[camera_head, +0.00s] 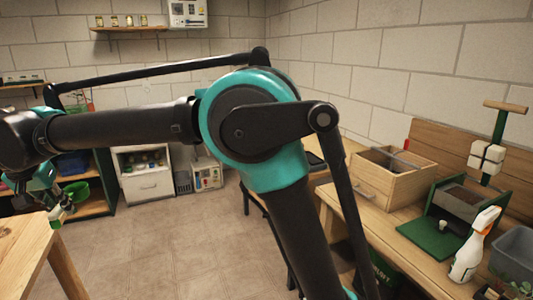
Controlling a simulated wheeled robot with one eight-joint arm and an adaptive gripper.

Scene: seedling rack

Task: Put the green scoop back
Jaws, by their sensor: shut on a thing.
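The green scoop (78,191) shows at the left, in front of the low shelf unit and near the corner of a wooden table. My gripper (62,209) is beside it at the end of my arm, pointing down, and is shut on the scoop. The scoop is held up in the air. The fingers are small in this view, and the exact grip on the handle is hard to make out.
The wooden table (22,240) is at the lower left, close to my gripper. A workbench (362,219) at right carries a wooden box (391,186) and a spray bottle (472,250). The floor between is clear.

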